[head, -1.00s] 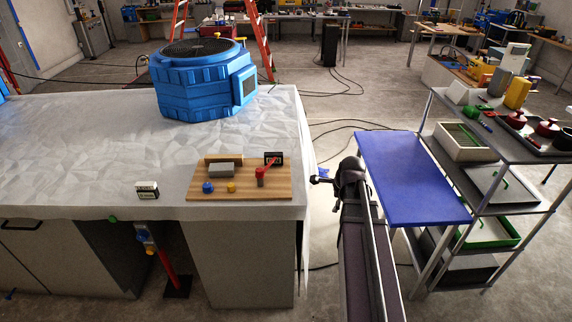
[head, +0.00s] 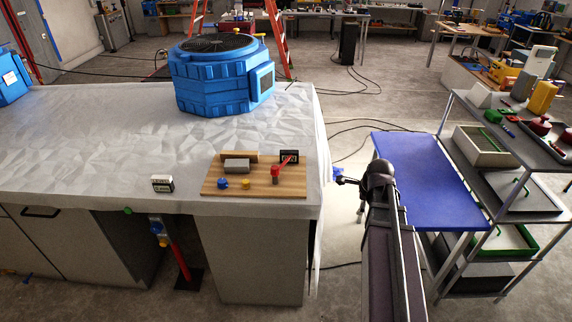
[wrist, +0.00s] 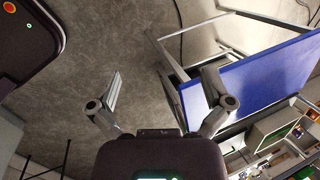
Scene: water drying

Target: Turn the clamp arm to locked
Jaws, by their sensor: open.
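The clamp arm (head: 284,166) is a red lever on a wooden board (head: 290,190) at the front right corner of the covered counter. It slants up to the right from a round red part towards a small black label block (head: 289,156). The label's writing is too small to read. My gripper (wrist: 160,98) is open and empty in the wrist view, with its two fingers spread wide over the floor beside the blue table. In the head view my arm extends to the right of the counter, apart from the board, and the gripper's fingers cannot be made out there.
A blue fan unit (head: 215,85) stands behind. A blue-topped table (head: 430,180) and a loaded shelf rack (head: 500,145) stand at the right.

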